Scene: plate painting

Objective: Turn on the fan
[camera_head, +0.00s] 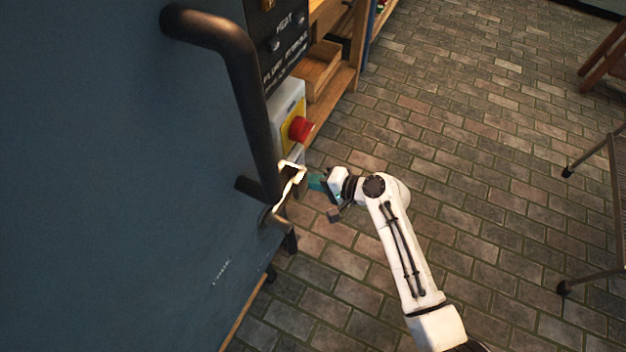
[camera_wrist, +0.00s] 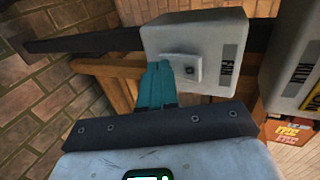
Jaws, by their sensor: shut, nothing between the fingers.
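The fan switch box (camera_wrist: 208,40) is a pale grey box labelled FAN in the wrist view. A small square plate with a switch (camera_wrist: 187,70) is on its front face. My gripper (camera_wrist: 160,68) has its teal fingers shut and empty, with the tips just left of the switch plate and overlapping the box in the picture. I cannot tell whether they touch it. In the head view, my gripper (camera_head: 314,182) is beside the blue cabinet, below the red button. I cannot tell whether the switch is on or off.
A second grey box labelled KILN (camera_wrist: 299,70) is to the right in the wrist view. In the head view, a red button (camera_head: 300,129) sits on a yellow panel, near the dark handle (camera_head: 250,100) of the large blue cabinet (camera_head: 110,180). Brick floor (camera_head: 480,180) lies open to the right.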

